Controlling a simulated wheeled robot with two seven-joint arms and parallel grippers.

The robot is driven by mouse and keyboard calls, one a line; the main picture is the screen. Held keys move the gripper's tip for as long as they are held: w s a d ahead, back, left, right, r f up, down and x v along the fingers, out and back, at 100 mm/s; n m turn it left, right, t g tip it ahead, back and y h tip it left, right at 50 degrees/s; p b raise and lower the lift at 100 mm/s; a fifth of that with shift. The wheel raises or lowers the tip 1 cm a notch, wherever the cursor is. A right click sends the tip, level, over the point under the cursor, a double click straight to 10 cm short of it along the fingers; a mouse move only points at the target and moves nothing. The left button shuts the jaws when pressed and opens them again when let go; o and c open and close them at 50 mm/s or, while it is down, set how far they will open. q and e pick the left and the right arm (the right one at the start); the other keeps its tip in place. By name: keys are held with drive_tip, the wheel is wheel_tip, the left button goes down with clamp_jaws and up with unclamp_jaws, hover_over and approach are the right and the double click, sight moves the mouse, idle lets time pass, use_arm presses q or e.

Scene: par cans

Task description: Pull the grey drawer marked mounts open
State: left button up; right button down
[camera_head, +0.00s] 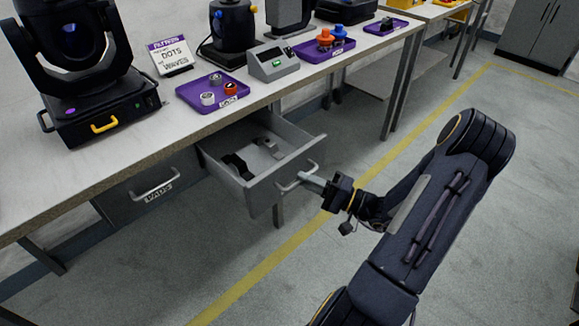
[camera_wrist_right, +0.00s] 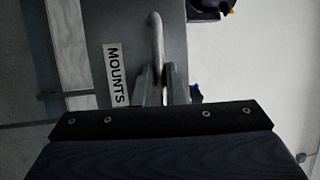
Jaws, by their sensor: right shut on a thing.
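The grey drawer (camera_head: 262,187) under the bench stands pulled out, with dark clamp-like parts (camera_head: 268,146) lying inside it. Its front shows in the right wrist view with the label MOUNTS (camera_wrist_right: 115,75). My right gripper (camera_head: 308,181) is shut on the drawer's bar handle (camera_head: 290,186); in the right wrist view the fingers (camera_wrist_right: 163,85) close around the handle (camera_wrist_right: 155,40). My left gripper is not in view.
A second grey drawer marked PADS (camera_head: 155,190) is shut to the left. On the bench (camera_head: 140,140) stand a moving-head light (camera_head: 85,70), a purple tray (camera_head: 190,95) and a small grey meter (camera_head: 273,65). The floor in front is clear.

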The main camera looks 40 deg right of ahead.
drive_tip(key=shift+s+d, duration=0.15)
drive_tip(key=shift+s, duration=2)
drive_tip(key=c, duration=1.5)
unclamp_jaws()
drive_tip(key=v, duration=0.7)
drive_tip(key=shift+s+d, duration=0.25)
drive_tip(key=shift+s, duration=0.05)
drive_tip(key=shift+w, duration=0.1)
